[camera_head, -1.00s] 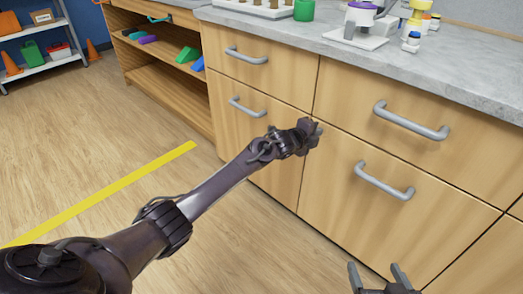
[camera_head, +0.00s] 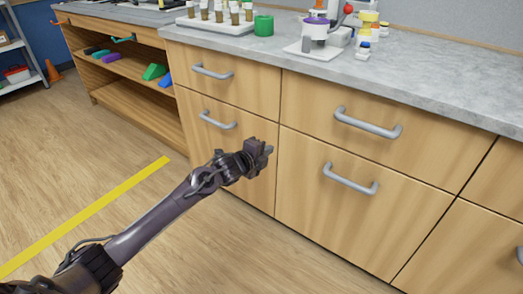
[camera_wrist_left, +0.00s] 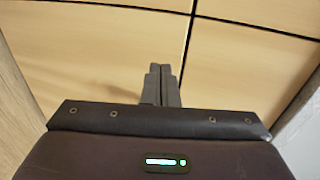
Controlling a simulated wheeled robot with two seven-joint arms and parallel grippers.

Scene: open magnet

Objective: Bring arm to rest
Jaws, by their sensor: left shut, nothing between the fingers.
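My left gripper (camera_head: 268,150) is at the end of my left arm, which comes in from the lower left in the head view. It is in front of the wooden drawer cabinet (camera_head: 235,95), below and to the right of the lower left drawer handle (camera_head: 218,120). In the left wrist view its fingers (camera_wrist_left: 161,80) are together and empty, with drawer fronts (camera_wrist_left: 90,50) beyond them. I cannot tell whether the fingertips touch the cabinet. My right gripper is not in the head view.
A grey counter (camera_head: 430,90) tops the cabinet and carries a green cup (camera_head: 264,26), a vial rack and a white-based device (camera_head: 314,50). Other drawer handles (camera_head: 368,122) stick out to the right. An open shelf (camera_head: 130,70) stands left. Wooden floor with a yellow stripe (camera_head: 90,215) is clear.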

